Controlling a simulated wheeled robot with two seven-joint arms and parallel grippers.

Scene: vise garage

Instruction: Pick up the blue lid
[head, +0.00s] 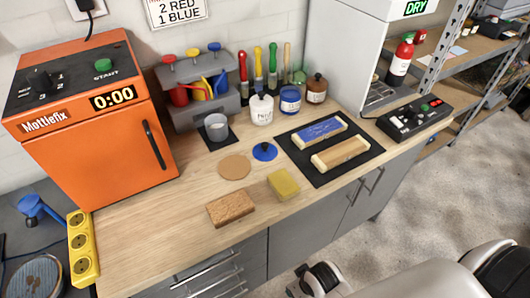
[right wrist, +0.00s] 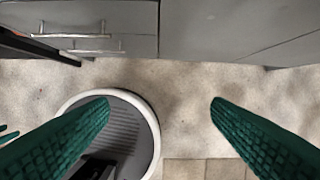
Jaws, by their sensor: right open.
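The blue lid (head: 264,151) is a small round disc with a darker blue knob on top. It lies on the wooden worktop (head: 150,235) in the head view, between a tan round disc (head: 234,167) and a black mat (head: 300,160). Nothing covers it. My right gripper (right wrist: 160,104) shows in the right wrist view with two green textured fingers spread wide and nothing between them. It is over the floor in front of the grey cabinets, away from the lid. My left gripper is not in view.
A yellow sponge (head: 283,184) and a brown block (head: 231,208) lie in front of the lid. Several jars, including a white one (head: 261,110), stand behind it. The black mat holds a blue-topped block (head: 319,131). An orange oven (head: 95,115) stands left.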

